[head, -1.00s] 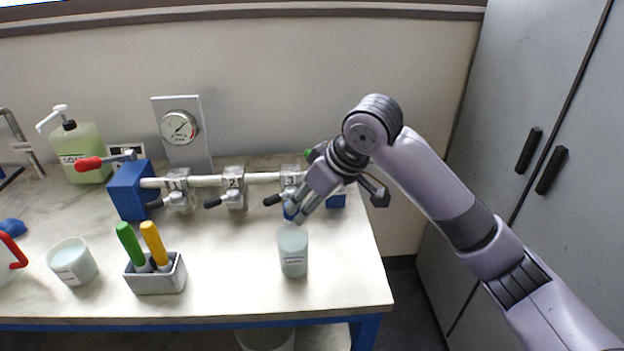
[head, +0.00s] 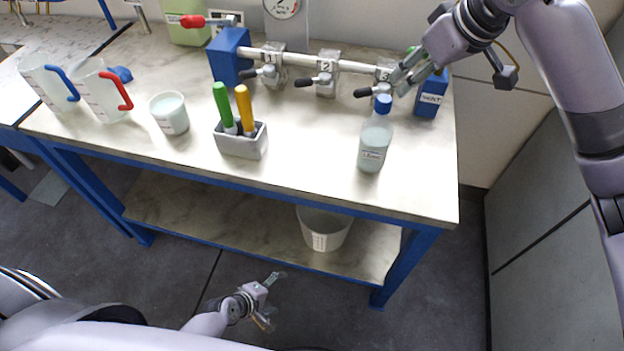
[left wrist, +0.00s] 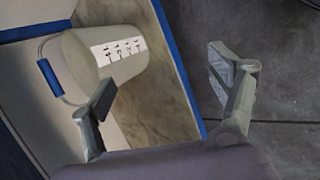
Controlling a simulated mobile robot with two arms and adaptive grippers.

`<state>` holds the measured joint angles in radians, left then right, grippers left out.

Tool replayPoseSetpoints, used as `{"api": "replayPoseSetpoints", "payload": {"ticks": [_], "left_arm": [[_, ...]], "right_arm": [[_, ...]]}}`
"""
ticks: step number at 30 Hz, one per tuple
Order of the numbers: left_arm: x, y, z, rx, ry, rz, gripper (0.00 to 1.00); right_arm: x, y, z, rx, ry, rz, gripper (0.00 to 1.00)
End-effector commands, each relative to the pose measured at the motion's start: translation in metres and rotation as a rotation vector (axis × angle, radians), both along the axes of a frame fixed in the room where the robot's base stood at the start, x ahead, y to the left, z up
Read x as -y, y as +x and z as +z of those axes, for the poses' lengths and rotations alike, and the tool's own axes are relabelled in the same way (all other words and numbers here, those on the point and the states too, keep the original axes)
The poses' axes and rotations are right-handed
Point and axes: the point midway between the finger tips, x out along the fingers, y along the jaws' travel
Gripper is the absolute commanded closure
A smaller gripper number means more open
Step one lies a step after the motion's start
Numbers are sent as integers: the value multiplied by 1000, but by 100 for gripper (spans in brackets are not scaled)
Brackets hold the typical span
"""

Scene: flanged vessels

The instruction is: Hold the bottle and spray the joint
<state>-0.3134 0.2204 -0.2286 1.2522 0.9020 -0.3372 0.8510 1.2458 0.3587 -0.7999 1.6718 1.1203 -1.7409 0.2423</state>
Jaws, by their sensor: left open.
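The bottle (head: 374,148), clear with pale liquid and a blue cap, stands upright near the worktop's right front. Behind it a white pipe (head: 298,60) runs through clamped joints numbered 1 (head: 272,62), 2 (head: 326,75) and 3 (head: 384,76), each with a black-handled valve. My right gripper (head: 407,82) is just above and behind the bottle cap, near joint 3; its fingers look spread and nothing shows between them. My left gripper (head: 271,298) is open and empty, low in front of the bench; its fingers also show in the left wrist view (left wrist: 160,85).
A tool holder (head: 241,142) with green- and yellow-handled tools, a white beaker (head: 169,113) and red- and blue-handled jugs stand left of the bottle. A blue block (head: 431,96) ends the pipe. A bucket (head: 324,229) sits on the lower shelf. Worktop between is clear.

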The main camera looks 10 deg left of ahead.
Motion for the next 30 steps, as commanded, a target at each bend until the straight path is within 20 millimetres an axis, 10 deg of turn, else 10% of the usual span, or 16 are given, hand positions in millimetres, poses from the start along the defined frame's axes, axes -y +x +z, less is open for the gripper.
{"api": "replayPoseSetpoints", "payload": {"ticks": [9,18,30], "left_arm": [[59,82,164,-52,-770,403,18],[97,104,317,-264,-1384,498,18],[75,151,373,-65,-1421,468,18]], "right_arm": [[0,0,0,0,0,0,67],[0,0,0,0,0,0,67],[0,0,0,0,0,0,67]]}}
